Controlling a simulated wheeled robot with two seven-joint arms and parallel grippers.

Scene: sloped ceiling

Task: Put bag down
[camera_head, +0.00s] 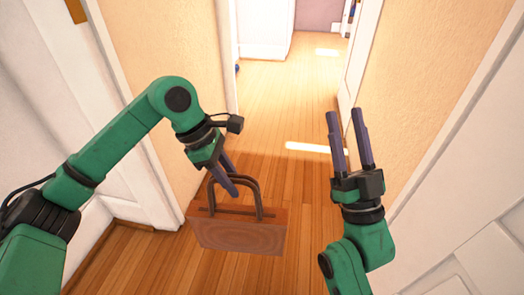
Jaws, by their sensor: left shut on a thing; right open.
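The bag (238,234) is a brown, box-like bag with a wood-grain look and dark looped handles (259,190) standing up from its top. My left gripper (230,182) is shut on the bag's handles, with its fingers pointing down at them. The bag hangs upright below this gripper; I cannot tell from this view how far its underside is from the floor. My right gripper (347,118) is open and empty, to the right of the bag, with its fingers pointing up in the picture.
The wooden floor (300,225) is bare around and beyond the bag. An open doorway ahead leads to a bright room with more clear floor (285,90). A white door (120,150) is on the left and a white panelled door (480,230) on the right, with beige walls between.

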